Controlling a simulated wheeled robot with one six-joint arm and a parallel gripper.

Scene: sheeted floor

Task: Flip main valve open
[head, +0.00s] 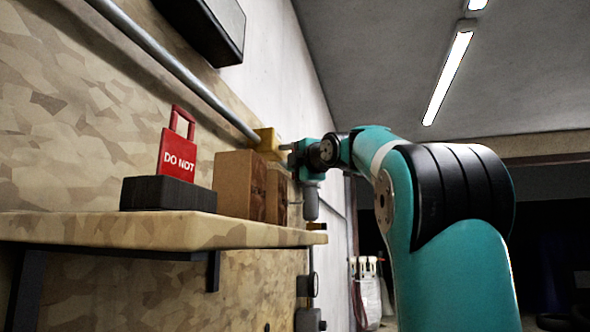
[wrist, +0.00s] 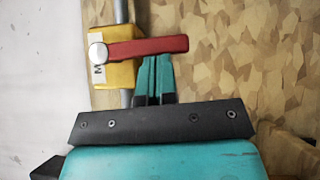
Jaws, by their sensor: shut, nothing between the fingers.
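The main valve has a yellow body (wrist: 122,72) on a grey pipe, with a red lever (wrist: 150,47) that lies crosswise to the pipe. A round silver pivot is at the lever's left end, and part of a label shows on the body. In the head view the yellow body (head: 267,141) sits at the pipe's lower end; the lever cannot be made out there. My gripper (wrist: 157,60) is shut and empty. Its teal fingertips are at the lower edge of the red lever, right of the yellow body; whether they touch it I cannot tell.
A wooden shelf (head: 150,232) holds a black block (head: 168,194), a red "DO NOT" tag (head: 178,150) and cardboard boxes (head: 240,185) close to my gripper. The grey pipe (head: 185,75) runs along the wall. A dark box (head: 208,28) hangs above.

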